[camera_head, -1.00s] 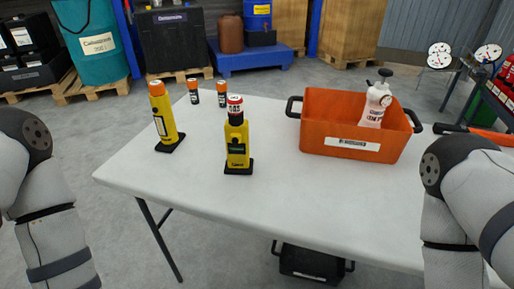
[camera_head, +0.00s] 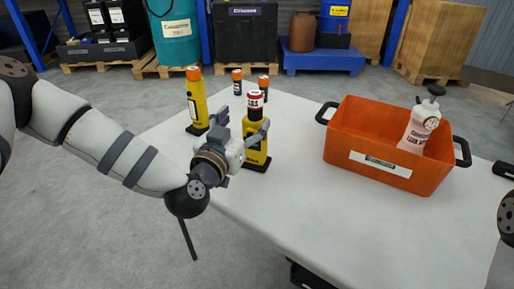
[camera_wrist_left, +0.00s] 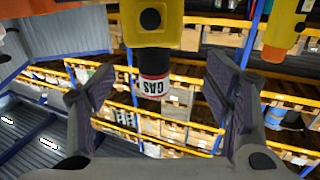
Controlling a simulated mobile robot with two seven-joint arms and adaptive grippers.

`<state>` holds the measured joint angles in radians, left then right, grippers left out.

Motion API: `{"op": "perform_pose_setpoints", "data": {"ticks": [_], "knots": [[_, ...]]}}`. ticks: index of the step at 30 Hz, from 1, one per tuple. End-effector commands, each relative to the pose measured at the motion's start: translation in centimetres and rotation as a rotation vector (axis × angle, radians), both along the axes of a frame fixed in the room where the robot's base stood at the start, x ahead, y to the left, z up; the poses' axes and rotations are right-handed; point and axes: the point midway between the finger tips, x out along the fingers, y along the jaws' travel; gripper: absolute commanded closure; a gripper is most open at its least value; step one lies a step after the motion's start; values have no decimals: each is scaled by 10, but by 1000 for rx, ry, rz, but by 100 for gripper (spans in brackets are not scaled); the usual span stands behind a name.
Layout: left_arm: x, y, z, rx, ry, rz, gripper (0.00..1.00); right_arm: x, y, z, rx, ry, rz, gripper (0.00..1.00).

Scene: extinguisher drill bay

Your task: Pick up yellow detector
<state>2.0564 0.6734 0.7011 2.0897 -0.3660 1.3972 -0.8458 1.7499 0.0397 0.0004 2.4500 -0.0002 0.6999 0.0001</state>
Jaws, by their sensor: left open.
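The yellow detector (camera_head: 258,152) stands upright on a black foot on the white table, with a dark neck and a red-and-white cap marked GAS. My left gripper (camera_head: 243,125) is open at its upper part, its fingers pointing toward it; the gripper hides part of its left side. In the left wrist view the detector (camera_wrist_left: 153,24) appears upside down, its neck and GAS cap between the spread fingers of the left gripper (camera_wrist_left: 160,78), with gaps showing on both sides. My right gripper is out of view.
A yellow bottle with an orange cap (camera_head: 196,100) stands left of the detector, close to my left arm. Two small black-and-orange cans (camera_head: 263,83) stand behind. An orange crate (camera_head: 372,170) holding a white bottle (camera_head: 418,128) is at the right. The table (camera_head: 310,220) is clear in front.

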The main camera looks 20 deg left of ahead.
Motion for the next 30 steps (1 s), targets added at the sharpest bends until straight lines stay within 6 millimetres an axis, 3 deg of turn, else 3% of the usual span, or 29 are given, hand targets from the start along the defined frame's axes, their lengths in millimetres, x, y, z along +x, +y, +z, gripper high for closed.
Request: {"op": "perform_pose_setpoints", "data": {"ticks": [9, 17, 26, 30], "knots": [[51, -10, -3, -1, 3, 0, 28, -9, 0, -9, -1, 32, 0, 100], [55, -10, 1, 0, -1, -1, 31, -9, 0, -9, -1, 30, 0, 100], [54, -10, 1, -1, 0, -2, 99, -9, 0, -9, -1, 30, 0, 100], [54, -10, 2, -1, -4, -2, 100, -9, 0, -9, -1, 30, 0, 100]]}}
